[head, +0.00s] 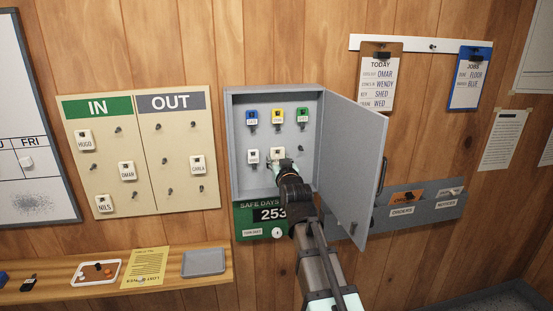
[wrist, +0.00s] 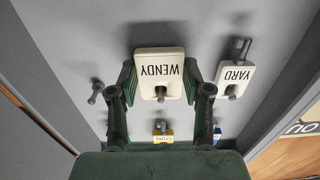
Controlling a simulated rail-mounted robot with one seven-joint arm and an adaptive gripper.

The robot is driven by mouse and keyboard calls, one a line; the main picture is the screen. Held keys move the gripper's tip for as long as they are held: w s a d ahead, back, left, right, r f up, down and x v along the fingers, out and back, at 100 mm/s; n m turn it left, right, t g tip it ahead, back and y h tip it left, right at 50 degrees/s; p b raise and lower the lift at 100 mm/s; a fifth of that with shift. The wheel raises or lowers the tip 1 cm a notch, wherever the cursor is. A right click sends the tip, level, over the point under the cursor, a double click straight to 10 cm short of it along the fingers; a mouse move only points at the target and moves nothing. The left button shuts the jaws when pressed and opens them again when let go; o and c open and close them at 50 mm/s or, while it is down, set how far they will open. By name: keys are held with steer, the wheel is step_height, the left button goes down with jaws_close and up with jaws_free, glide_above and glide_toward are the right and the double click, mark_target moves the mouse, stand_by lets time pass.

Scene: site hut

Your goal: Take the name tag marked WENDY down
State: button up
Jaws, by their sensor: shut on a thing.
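The white WENDY tag (wrist: 160,68) hangs on a peg in the lower row of the open grey key cabinet (head: 234,185). It reads upside down in the wrist view, and a dark peg shows at its hole. My gripper (wrist: 159,88) is shut on the tag, one green finger at each side edge. In the head view the tag (head: 277,152) is partly hidden behind my gripper (head: 279,165).
The white YARD tag (wrist: 236,76) hangs close beside WENDY. Blue (head: 251,117), yellow (head: 277,117) and green (head: 302,115) tags hang above. The cabinet door (head: 350,155) stands open right of my arm. The IN/OUT board (head: 105,150) is left; a shelf (head: 215,283) runs below.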

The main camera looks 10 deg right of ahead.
steer(key=shift+r, duration=0.3)
stand_by(0.5)
steer(key=shift+s, duration=0.2)
steer(key=s, duration=0.6)
steer(key=shift+s, duration=0.35)
stand_by(0.7)
